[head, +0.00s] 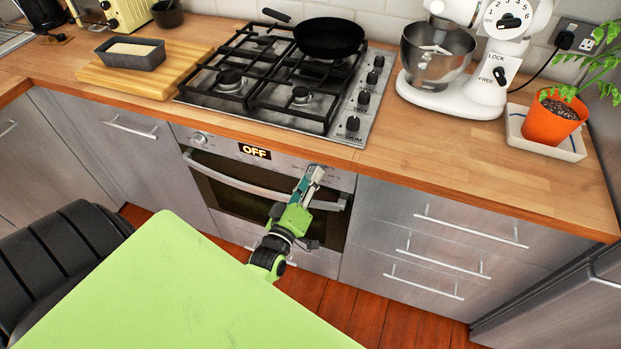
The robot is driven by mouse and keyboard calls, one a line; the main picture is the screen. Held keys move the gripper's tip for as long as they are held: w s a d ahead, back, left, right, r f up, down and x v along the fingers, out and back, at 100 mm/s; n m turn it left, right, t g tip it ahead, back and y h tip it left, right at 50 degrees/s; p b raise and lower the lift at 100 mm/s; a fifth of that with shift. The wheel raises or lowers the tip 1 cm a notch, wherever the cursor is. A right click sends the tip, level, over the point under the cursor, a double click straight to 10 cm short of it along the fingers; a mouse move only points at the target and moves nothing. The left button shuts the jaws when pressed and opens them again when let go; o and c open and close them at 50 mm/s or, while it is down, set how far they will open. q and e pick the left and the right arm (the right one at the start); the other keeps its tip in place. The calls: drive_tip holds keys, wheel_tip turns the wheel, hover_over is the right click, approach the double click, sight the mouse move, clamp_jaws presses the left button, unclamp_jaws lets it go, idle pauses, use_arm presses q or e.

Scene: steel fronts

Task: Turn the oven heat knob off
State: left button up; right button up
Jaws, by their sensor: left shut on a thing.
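The oven (235,199) is built in under the counter, with a steel control panel and a long bar handle (235,180). Its display (254,151) reads OFF. One round knob (200,138) shows at the left end of the panel. My left gripper (315,173) is at the right part of the panel, above the right end of the handle. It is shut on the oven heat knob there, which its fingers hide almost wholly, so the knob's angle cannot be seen. My right gripper is not in view.
The gas hob (345,127) with a black pan (329,37) is above the oven. A stand mixer (455,95) and a potted plant (551,122) stand at right. A board (157,80) with a loaf tin (130,52) is at left. Drawers (440,245) flank the oven.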

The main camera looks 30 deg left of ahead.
use_arm(q)
drive_tip(key=shift+n, duration=0.6)
drive_tip(key=o, duration=1.1)
drive_tip(key=v, duration=1.2)
drive_tip(key=shift+f, duration=0.15)
